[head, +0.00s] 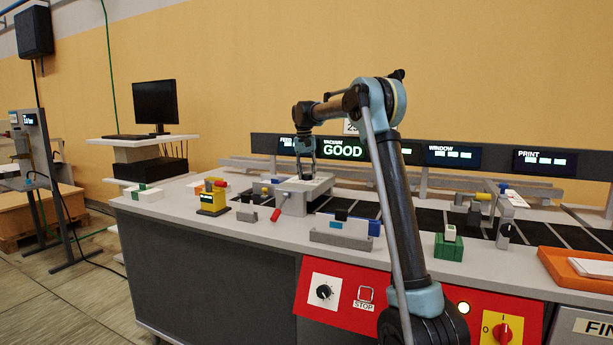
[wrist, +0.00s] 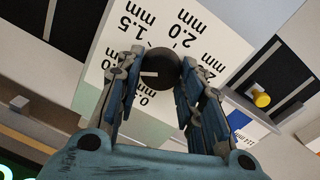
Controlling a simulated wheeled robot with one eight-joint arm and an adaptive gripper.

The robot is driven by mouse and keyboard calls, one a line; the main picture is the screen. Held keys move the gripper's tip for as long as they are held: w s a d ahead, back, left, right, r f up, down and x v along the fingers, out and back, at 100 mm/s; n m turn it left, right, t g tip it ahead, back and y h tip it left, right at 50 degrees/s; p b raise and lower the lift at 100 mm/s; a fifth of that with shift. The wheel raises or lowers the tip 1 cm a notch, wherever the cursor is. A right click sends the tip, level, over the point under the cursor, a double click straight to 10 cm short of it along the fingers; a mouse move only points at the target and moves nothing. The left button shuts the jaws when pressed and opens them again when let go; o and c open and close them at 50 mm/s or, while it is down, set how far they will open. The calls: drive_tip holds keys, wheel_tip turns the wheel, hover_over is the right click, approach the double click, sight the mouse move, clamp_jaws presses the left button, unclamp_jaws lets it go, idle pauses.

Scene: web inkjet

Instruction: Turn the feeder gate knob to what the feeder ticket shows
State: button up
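The feeder gate knob (wrist: 161,68) is a dark round knob on a pale dial plate (wrist: 225,45) in the wrist view. Marks of 1.5 mm and 2.0 mm are readable; others are partly covered by the fingers. A short white line on the knob points left in the picture. My gripper (wrist: 162,68) has one finger on each side of the knob, very close to it; I cannot tell whether they press on it. In the head view my gripper (head: 305,170) reaches down to the grey feeder box (head: 292,200). A white and blue card (wrist: 252,133), perhaps the feeder ticket, has unreadable text.
A yellow knob (wrist: 261,99) lies right of the dial plate. A screen (head: 343,150) reads GOOD. A red control panel (head: 340,312) is on the bench front.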

drive_tip(key=shift+m, duration=0.3)
drive_tip(key=m, duration=0.5)
drive_tip(key=shift+d, duration=0.1)
drive_tip(key=m, duration=0.6)
drive_tip(key=shift+g, duration=0.3)
idle(0.5)
drive_tip(key=o, duration=1.1)
drive_tip(key=shift+r, duration=0.1)
drive_tip(key=r, duration=0.7)
drive_tip(key=w+r, duration=0.1)
drive_tip(key=r, duration=0.3)
drive_tip(key=shift+r, duration=0.35)
